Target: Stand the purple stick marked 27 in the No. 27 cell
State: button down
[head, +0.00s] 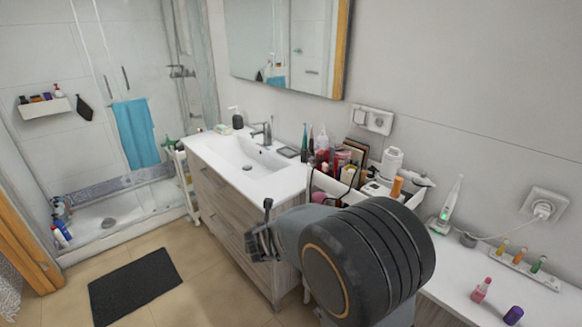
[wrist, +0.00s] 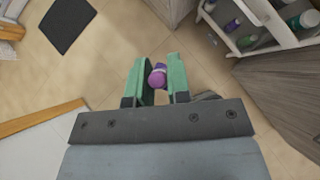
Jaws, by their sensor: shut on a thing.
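In the head view the held stick cannot be made out. A white holder strip (head: 549,281) lies on the counter at the right, with orange, yellow and green items standing in it. Cell numbers are too small to read.
A white cosmetics box (head: 326,184) with crowded items, a charging toothbrush (head: 451,202) and a cable lie left of the strip. A dark mat (head: 135,285) lies on the floor.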

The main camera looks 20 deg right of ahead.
aim_at(341, 172)
jog(key=z, duration=0.15)
jog(key=k, duration=0.3)
jog(key=z, duration=1.55)
jog(key=i, duration=0.5)
